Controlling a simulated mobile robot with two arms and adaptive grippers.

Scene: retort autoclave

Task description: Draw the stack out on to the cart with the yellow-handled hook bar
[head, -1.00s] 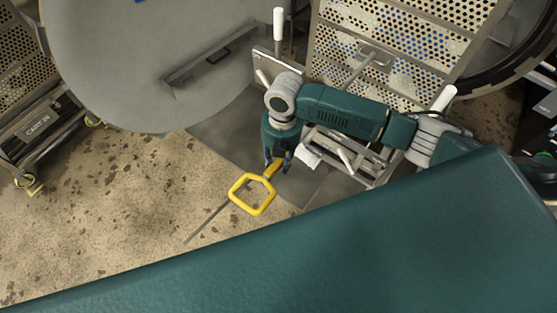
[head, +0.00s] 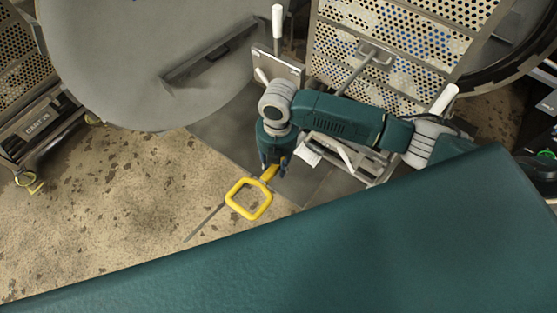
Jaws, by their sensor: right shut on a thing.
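The hook bar's yellow loop handle (head: 249,199) shows in the middle of the head view, with a thin grey rod running down to the left below it. My right gripper (head: 272,170) is shut on the yellow handle's upper end. The stack of perforated metal baskets (head: 400,38) stands at the top right, with a grey bar and loop on its front. White-handled cart parts (head: 340,150) show below it, partly hidden behind my right arm. My left gripper is not in view.
A large round grey door (head: 150,60) stands open at the upper left. The dark round vessel rim (head: 510,55) is at the upper right. Another cart marked CART 26 (head: 38,120) stands at the left. Speckled floor (head: 110,215) lies clear at the lower left.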

